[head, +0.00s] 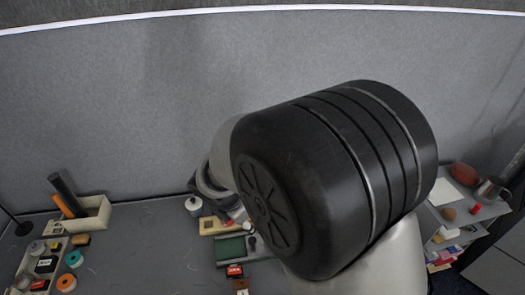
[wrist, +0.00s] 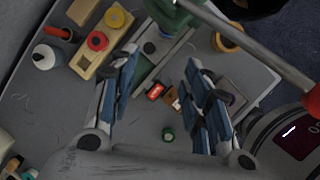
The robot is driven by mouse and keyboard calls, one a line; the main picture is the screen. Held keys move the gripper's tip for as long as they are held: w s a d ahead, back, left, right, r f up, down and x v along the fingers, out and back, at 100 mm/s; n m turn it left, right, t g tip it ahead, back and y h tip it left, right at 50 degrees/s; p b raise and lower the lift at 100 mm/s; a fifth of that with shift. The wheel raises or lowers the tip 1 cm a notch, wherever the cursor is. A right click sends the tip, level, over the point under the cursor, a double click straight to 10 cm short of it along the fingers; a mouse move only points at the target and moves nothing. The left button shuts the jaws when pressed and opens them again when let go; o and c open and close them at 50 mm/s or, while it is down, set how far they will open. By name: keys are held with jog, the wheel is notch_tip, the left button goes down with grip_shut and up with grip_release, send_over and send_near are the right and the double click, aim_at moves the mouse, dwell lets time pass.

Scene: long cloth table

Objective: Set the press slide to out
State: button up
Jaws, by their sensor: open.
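The press shows in the wrist view as a green body (wrist: 172,14) on a pale grey base at the top centre, with a black knob (wrist: 149,48) low on it. A long metal bar with a red end crosses the top right; I cannot tell whether it belongs to the press. In the head view the press's green part (head: 230,249) lies left of my big black arm joint, which hides what is behind it. The slide's position is not clear. My gripper (wrist: 165,88) is open and empty, its fingers spread above the table near the press's front.
A beige box with red and yellow round tops (wrist: 97,41) stands left of the press, beside a white bottle (wrist: 44,57). A grey partition (head: 120,100) stands behind.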

jog(key=a+f+n, duration=0.3)
jog(key=a+f, duration=0.1)
jog(key=f, duration=0.1)
jog(key=b, duration=0.6)
send_near(251, 240)
jog(key=x, duration=0.8)
jog(key=shift+d+f, duration=0.2)
jog(key=shift+f, duration=0.1)
jog(key=shift+c, duration=0.3)
grip_shut()
jog(key=shift+a, duration=0.1)
